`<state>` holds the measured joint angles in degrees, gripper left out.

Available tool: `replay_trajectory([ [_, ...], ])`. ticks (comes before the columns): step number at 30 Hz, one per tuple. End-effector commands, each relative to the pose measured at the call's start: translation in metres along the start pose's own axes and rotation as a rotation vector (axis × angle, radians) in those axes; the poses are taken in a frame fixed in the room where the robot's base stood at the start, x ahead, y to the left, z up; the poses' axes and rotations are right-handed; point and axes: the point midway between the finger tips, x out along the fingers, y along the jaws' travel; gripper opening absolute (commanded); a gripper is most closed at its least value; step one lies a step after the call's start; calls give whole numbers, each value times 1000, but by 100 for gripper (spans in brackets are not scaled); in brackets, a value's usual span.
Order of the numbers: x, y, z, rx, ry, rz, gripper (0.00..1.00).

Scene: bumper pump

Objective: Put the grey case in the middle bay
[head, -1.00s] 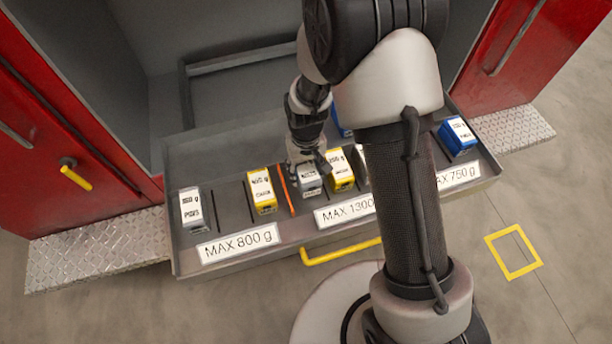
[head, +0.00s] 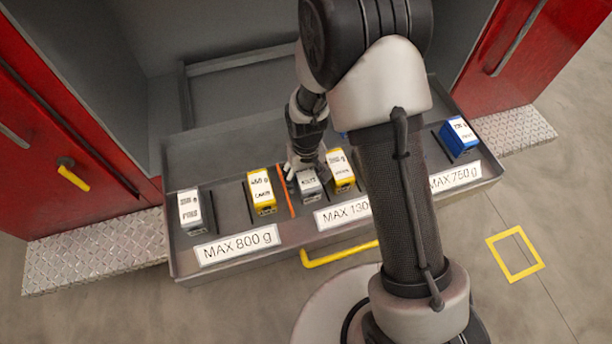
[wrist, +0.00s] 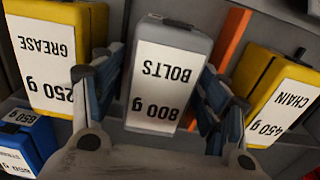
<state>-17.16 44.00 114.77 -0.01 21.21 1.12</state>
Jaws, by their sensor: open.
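A grey case (head: 309,185) labelled BOLTS, 800 g, stands in the middle bay of the drawer, just right of the orange divider (head: 284,192). The bay's plate (head: 344,212) reads MAX 130, the rest hidden by my arm. My gripper (wrist: 160,88) is open, with one finger on each side of the grey case (wrist: 170,75) in the wrist view. I cannot tell whether the fingers touch it. In the head view my gripper (head: 303,168) is at the case's back. Another pale grey case (head: 190,211) stands in the left bay.
A yellow GREASE case (wrist: 55,55) stands beside the bolts case, with a blue case (wrist: 18,145) near it. A yellow CHAIN case (head: 262,192) is left of the divider. A blue case (head: 459,138) stands in the right bay. My arm hides part of the drawer.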

Motion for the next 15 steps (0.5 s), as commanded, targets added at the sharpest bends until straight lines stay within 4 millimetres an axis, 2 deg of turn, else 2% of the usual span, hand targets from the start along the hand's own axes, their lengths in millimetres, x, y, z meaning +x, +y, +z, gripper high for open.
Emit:
replay_trajectory([
  [8, -3, 0, 0, 0, 0, 0, 68],
  [11, -13, 0, -1, 0, 2, 0, 68],
  [15, -41, 0, -1, 0, 4, 0, 68],
])
